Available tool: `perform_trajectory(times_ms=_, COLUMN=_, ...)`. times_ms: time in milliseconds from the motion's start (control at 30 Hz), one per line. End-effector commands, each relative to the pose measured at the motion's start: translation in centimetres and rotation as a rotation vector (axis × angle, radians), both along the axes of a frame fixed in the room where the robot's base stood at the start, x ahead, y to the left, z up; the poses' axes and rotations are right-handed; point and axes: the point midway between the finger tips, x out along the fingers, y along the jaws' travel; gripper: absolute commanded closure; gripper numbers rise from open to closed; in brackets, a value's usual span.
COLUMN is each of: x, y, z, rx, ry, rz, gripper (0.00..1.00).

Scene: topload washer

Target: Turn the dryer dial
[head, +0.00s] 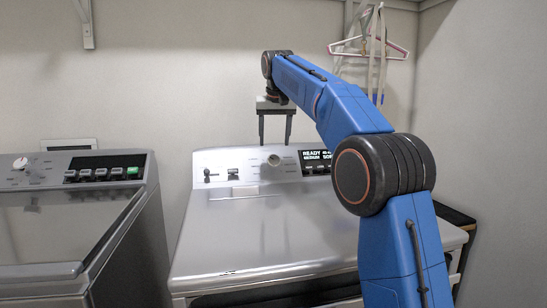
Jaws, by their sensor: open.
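The dryer dial (274,160) is a round grey knob on the upright control panel (225,161) of the right-hand machine. A small display with white text, reading in part "READY" and "MEDIUM", is to its right. My gripper (275,141) points down from the end of my blue arm, with its two dark fingers spread apart and nothing between them. In the picture its fingertips appear just above the dial. From this single view I cannot tell how far in front of the panel they are. No contact with the dial is visible.
A second machine (60,235) with a white knob (20,163) and a row of buttons stands at the left, across a narrow gap. The right machine's top (270,225) is clear. Hangers (370,47) hang at the upper right. A shelf bracket (86,22) is at upper left.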

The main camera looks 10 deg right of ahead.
Motion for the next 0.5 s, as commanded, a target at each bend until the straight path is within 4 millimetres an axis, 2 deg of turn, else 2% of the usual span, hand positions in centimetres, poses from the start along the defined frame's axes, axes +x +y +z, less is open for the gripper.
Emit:
perform_trajectory(times_ms=100, x=0.8, y=-0.1, z=-2.1, rx=-0.001, ry=0.003, rz=0.000, gripper=0.40)
perform_trajectory(times_ms=300, x=2.0, y=-0.3, z=-5.0, rx=0.000, ry=0.002, rz=0.000, gripper=0.40)
perform_trajectory(times_ms=500, x=2.8, y=-0.4, z=-6.8, rx=0.000, ry=0.000, rz=0.000, gripper=0.40)
